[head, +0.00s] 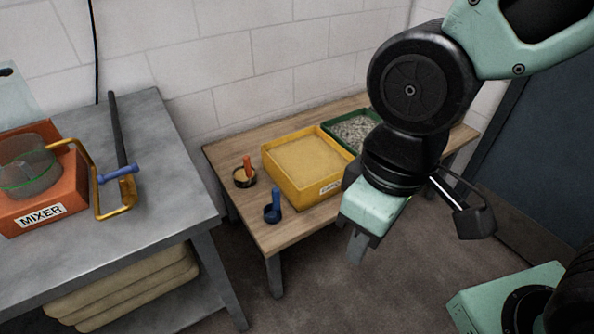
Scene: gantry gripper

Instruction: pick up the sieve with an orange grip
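A small round item with a dark rim, a sandy-coloured inside and an upright orange grip (247,164) stands near the left edge of the low wooden table; it looks like the sieve, but its mesh is too small to make out. A similar dark blue item with a blue grip (276,198) stands closer to the front edge. My gripper (357,248) points down in front of the table, to the right of and apart from both. Its fingers overlap in this view, so their opening is unclear. Nothing is visible in them.
A yellow labelled tray (310,190) of sand and a green tray (333,122) of gravel stand on the wooden table (290,233). At left, a grey metal bench (165,215) carries an orange mixer (75,190) and long-handled tools. Bare floor lies in front.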

